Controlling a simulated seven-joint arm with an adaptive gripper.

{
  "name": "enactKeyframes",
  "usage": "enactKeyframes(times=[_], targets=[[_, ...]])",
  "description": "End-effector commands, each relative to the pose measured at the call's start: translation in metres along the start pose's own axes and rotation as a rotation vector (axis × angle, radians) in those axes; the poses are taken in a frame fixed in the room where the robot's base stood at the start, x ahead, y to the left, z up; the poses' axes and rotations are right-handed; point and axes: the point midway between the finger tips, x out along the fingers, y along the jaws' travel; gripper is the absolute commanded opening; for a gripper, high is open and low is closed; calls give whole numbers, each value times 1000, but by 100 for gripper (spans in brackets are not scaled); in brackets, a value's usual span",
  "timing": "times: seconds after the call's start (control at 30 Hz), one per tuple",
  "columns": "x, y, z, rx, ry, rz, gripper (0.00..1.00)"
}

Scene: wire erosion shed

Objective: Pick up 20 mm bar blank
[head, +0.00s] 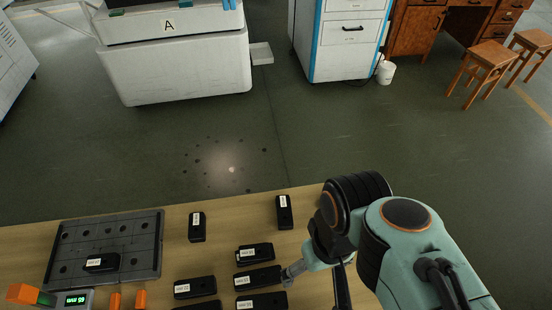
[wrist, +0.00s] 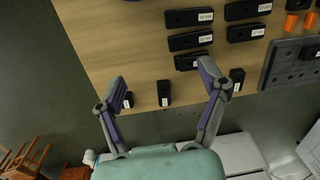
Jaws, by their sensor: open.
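Several black bar blanks with white labels lie on the wooden table; the labels are too small to read, so I cannot tell which is the 20 mm one. My gripper (wrist: 163,84) is open and empty above the table edge. In the wrist view, one blank (wrist: 164,93) shows between its fingers and another (wrist: 128,101) is partly behind the left finger. A blank (wrist: 191,61) is partly covered by the right fingertip. My arm hides the table's right part.
A dark plate with holes (head: 146,247) lies at the left, with one blank (head: 102,263) on it. A device with a green display (head: 76,300) and orange pieces (head: 140,298) are at the front left. Beyond the table are open floor, a white machine (head: 180,70) and a cabinet (head: 345,50).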

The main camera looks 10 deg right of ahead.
Motion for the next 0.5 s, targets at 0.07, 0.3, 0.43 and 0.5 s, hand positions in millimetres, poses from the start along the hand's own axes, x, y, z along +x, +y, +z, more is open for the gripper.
enactKeyframes(times=[0.07, 0.3, 0.43, 0.5], targets=[[0, 0, 0, 0, 0, 0, 74], [-1, 1, -16, 23, 79, 2, 74], [-18, 6, -65, 73, 286, 11, 74], [-22, 12, -101, 108, 373, 15, 74]])
